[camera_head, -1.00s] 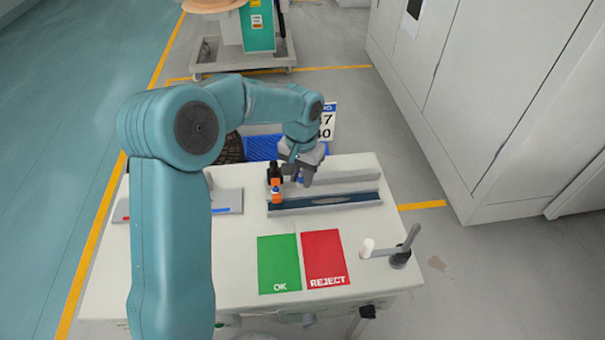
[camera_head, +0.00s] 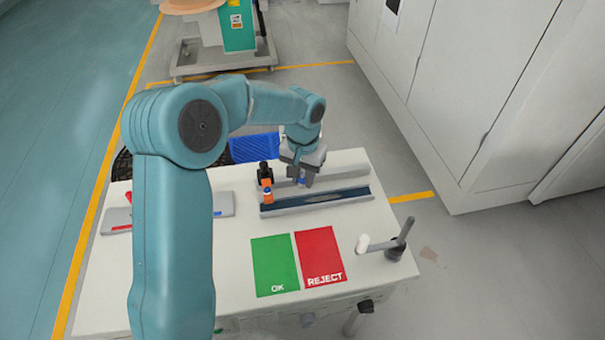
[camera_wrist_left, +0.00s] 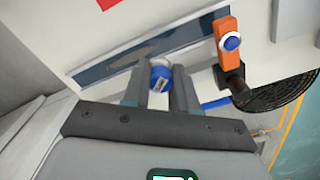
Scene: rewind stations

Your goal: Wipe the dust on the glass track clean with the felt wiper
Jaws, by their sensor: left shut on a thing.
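The glass track (camera_head: 350,194) is a long dark-blue strip in a grey frame on the white table. A pale grey dusty patch (camera_head: 318,198) shows near its middle; it also shows in the left wrist view (camera_wrist_left: 118,66). My left gripper (camera_head: 303,184) is above the track's far side, pointing down. In the left wrist view its two fingers are shut on a small blue and white piece, the felt wiper (camera_wrist_left: 160,75). Its underside is hidden, so I cannot tell whether it touches the glass. My right gripper is not in view.
An orange and black device (camera_head: 266,184) stands at the track's left end. A green OK mat (camera_head: 275,262) and red REJECT mat (camera_head: 319,255) lie in front. A crank handle (camera_head: 395,245) is at the table's right edge. Grey cabinets (camera_head: 440,110) stand to the right.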

